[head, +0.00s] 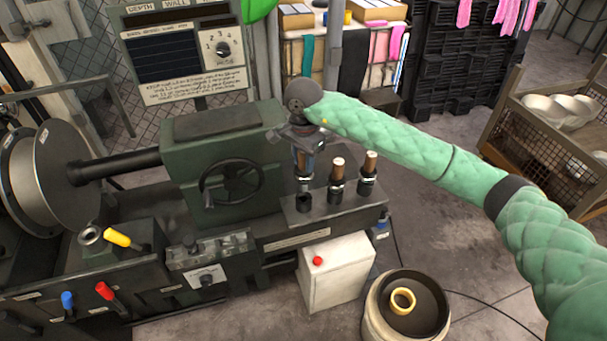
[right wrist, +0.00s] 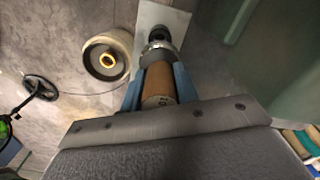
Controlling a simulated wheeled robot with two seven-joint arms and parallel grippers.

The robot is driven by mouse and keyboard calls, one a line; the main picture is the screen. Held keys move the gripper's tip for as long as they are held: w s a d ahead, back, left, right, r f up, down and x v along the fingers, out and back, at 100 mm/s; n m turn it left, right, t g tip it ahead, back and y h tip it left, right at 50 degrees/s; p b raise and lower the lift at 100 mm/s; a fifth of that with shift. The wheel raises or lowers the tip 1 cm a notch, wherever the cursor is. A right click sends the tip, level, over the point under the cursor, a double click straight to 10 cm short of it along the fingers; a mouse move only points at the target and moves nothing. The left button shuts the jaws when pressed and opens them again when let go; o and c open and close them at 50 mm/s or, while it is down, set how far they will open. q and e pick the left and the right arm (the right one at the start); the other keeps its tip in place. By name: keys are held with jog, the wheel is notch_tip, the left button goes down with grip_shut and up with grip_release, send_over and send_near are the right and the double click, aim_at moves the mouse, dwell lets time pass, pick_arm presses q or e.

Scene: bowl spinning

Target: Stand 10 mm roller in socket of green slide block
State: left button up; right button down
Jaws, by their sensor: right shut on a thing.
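A brown roller (head: 303,164) with a metal lower end is between the fingers of my right gripper (head: 304,148). The right wrist view shows the roller (right wrist: 158,84) upright between two blue fingers, with a pale label on its near end. Its metal end is over a dark cup (head: 304,203), whose opening shows; I cannot tell if they touch. A green block (head: 187,163) with a handwheel stands left of it. A round metal socket (head: 90,235) with a dark hole is at far left, beside a yellow handle; I cannot tell which block is the slide block. My left gripper is out of view.
Two more brown rollers (head: 337,176) (head: 368,170) stand right of my gripper. A white box (head: 336,274) with a red button is below. A drum (head: 377,310) holding a yellow ring stands at front right.

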jog(key=shift+r+b, duration=0.4)
jog(key=shift+r, duration=1.2)
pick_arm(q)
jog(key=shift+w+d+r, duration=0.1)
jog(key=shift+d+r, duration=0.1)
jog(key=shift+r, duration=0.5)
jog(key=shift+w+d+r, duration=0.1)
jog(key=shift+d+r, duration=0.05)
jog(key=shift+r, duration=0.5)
pick_arm(e)
jog(key=shift+r, duration=2.15)
jog(key=shift+d+f, duration=0.1)
